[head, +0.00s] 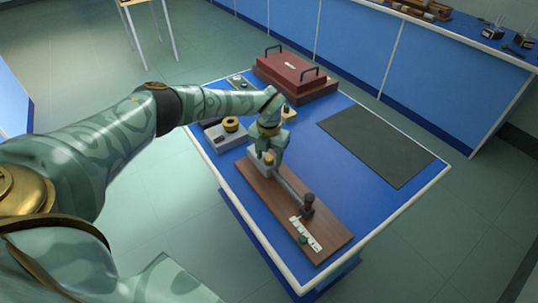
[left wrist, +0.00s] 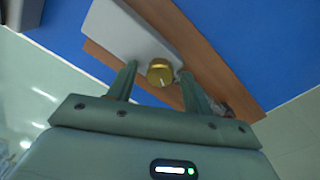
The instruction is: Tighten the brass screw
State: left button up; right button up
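The brass screw (left wrist: 160,72) has a round knurled-looking head with a pale mark and sits on a grey block (left wrist: 128,32) on a brown wooden board (left wrist: 180,35). In the head view the brass screw (head: 268,158) shows just under my left gripper (head: 266,152), on the board (head: 265,195). In the left wrist view my left gripper (left wrist: 158,78) is open, with one finger on each side of the screw head and a gap visible beside it. Whether a fingertip touches it is unclear. My right gripper is in neither view.
A rod with a dark post (head: 308,203) and a white scale (head: 305,233) lie along the board. A dark red case (head: 290,72), a grey box with a brass ring (head: 231,125) and a dark mat (head: 375,145) share the blue table (head: 410,205).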

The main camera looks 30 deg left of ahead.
aim_at(269, 158)
pick_arm(q)
notch_tip(269, 158, up, 16)
jog(key=p, duration=0.3)
jog(key=shift+r, duration=0.15)
dwell(0.4)
